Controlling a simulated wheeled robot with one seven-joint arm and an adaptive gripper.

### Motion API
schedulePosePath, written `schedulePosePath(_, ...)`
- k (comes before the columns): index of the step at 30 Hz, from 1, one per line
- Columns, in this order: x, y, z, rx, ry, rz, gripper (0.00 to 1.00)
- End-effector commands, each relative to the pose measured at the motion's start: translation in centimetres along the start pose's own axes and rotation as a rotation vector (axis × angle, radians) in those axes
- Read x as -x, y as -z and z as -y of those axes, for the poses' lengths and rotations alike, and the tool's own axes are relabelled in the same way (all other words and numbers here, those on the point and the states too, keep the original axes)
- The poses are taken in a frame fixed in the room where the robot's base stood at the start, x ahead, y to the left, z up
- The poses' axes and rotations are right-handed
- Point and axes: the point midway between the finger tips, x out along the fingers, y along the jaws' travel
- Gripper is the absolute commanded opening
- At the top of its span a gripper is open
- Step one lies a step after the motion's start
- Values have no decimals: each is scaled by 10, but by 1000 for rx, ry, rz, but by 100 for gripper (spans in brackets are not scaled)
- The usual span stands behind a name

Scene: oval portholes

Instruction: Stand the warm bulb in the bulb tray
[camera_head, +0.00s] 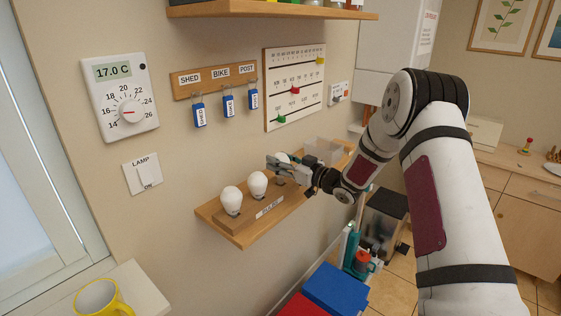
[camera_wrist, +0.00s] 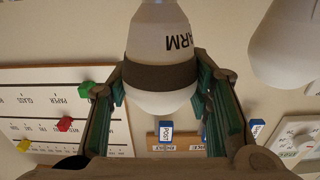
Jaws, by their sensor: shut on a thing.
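The warm bulb is white with a dark brown band and lettering ending in "ARM"; the wrist view shows it (camera_wrist: 150,42) between my fingers. My gripper (camera_wrist: 160,84) is shut on it, one finger on each side. In the head view my gripper (camera_head: 278,164) is at the right end of the bulb row, and the held bulb (camera_head: 282,157) is partly hidden by it. I cannot tell whether its base touches the wood. Two white bulbs (camera_head: 231,200) (camera_head: 257,184) stand upright on a wooden block (camera_head: 250,217) with a front label, perhaps the bulb tray.
The block sits on a wooden wall shelf (camera_head: 241,238). A clear box (camera_head: 328,149) stands at the shelf's far end. Above hang key tags (camera_head: 228,104) and a slider board (camera_head: 293,88). Another white bulb (camera_wrist: 290,45) shows close by in the wrist view.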

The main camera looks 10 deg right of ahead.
Motion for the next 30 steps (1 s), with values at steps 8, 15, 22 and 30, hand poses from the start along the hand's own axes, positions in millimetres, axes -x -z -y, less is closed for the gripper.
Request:
schedulePosePath(8,0,-4,0,-1,0,0,18)
schedulePosePath(15,0,-7,0,-1,0,0,18)
schedulePosePath(22,0,-10,0,-1,0,0,18)
schedulePosePath(30,0,-14,0,-1,0,-1,18)
